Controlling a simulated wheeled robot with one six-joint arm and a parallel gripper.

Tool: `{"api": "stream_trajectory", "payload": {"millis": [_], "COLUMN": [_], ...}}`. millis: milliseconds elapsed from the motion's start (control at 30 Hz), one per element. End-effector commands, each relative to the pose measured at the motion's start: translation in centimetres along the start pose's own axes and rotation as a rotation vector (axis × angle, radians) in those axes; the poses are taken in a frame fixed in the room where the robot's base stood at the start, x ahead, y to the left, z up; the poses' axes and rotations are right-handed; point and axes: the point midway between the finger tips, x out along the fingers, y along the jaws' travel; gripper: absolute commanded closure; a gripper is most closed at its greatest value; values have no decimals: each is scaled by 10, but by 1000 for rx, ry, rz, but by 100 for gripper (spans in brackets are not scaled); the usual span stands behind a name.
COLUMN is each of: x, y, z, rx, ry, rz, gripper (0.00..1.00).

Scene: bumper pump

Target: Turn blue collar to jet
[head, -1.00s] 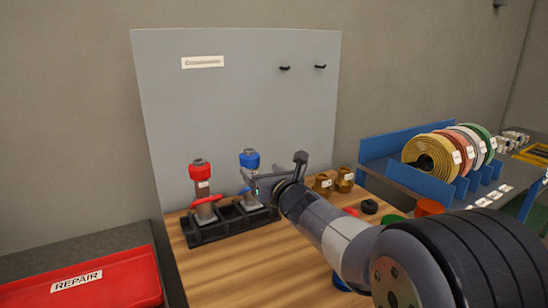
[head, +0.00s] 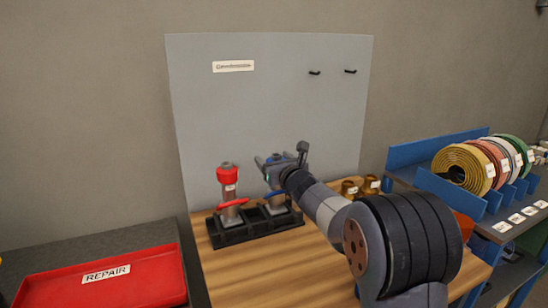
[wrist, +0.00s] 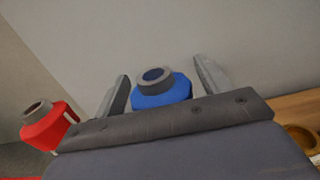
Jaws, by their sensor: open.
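The nozzle with the blue collar stands upright in the black rack at the back of the bench. In the wrist view the blue collar (wrist: 163,90) sits between my gripper's two open fingers, with a visible gap on each side. In the head view my gripper (head: 281,161) is at the top of this nozzle (head: 277,207) and hides most of the collar. The blue lever shows below the gripper. My gripper is open and holds nothing.
A second nozzle with a red collar (head: 228,175) stands to the left in the same rack (head: 232,238). A grey panel (head: 270,110) rises behind. A red REPAIR tray (head: 105,280) lies at the left. Brass fittings (head: 360,186) and hose rolls (head: 463,168) are to the right.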

Motion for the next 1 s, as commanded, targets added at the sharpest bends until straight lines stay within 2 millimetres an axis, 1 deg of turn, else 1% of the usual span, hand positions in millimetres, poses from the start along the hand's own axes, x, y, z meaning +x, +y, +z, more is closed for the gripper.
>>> {"api": "stream_trajectory", "payload": {"millis": [100, 367, 900, 1000], "x": [4, 4, 4, 4], "y": [0, 0, 0, 0], "z": [0, 0, 0, 0], "rx": [0, 0, 0, 0], "ry": [-1, 0, 0, 0], "rz": [0, -1, -1, -1], "gripper": [28, 29, 73, 73]}}
